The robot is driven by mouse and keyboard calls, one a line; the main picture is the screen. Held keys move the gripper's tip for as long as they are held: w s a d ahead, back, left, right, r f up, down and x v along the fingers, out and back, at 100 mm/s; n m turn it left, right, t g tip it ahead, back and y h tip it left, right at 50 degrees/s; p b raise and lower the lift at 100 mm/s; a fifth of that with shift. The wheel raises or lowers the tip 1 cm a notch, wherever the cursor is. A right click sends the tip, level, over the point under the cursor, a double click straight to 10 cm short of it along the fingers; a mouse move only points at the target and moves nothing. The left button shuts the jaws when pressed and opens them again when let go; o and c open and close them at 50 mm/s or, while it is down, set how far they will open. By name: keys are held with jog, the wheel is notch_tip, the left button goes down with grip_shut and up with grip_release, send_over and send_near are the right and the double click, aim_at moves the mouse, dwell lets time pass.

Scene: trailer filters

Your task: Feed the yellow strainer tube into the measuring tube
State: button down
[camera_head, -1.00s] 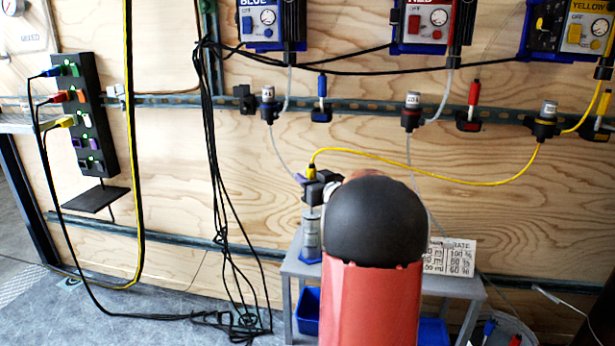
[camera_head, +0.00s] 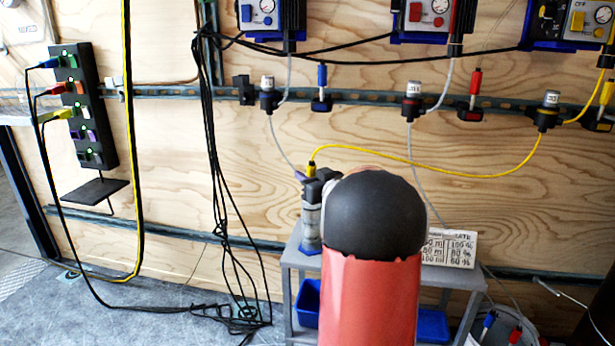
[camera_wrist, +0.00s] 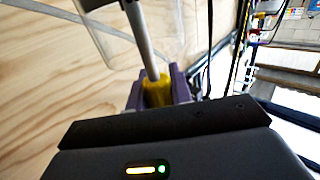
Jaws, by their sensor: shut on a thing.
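The yellow strainer tube (camera_head: 311,168) shows in the head view as a yellow end held upright, with a yellow hose arching away right. My gripper (camera_head: 312,180) is shut on it; in the wrist view the purple fingers (camera_wrist: 160,88) clamp its yellow body (camera_wrist: 157,92), and a thin grey stem (camera_wrist: 140,35) extends from it. The measuring tube (camera_head: 311,222) is a clear upright cylinder on a blue base on the grey stand, directly below my gripper. My gripper hides its rim, so I cannot tell whether the strainer is inside. A clear-walled shape shows behind the stem.
The grey stand (camera_head: 292,262) also holds a white rate card (camera_head: 450,249). The yellow hose (camera_head: 440,164) runs to a fitting on the wall rail. Grey tubing hangs close to my gripper. Black cables (camera_head: 216,190) hang at left, and blue bins sit under the stand.

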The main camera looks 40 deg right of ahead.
jog(key=shift+f+b, duration=0.45)
jog(key=shift+f, duration=0.25)
jog(key=c, duration=1.2)
grip_release()
jog(key=shift+o, duration=0.2)
jog(key=s, duration=0.7)
jog(key=shift+s+a+p, duration=0.3)
jog(key=shift+s, duration=0.1)
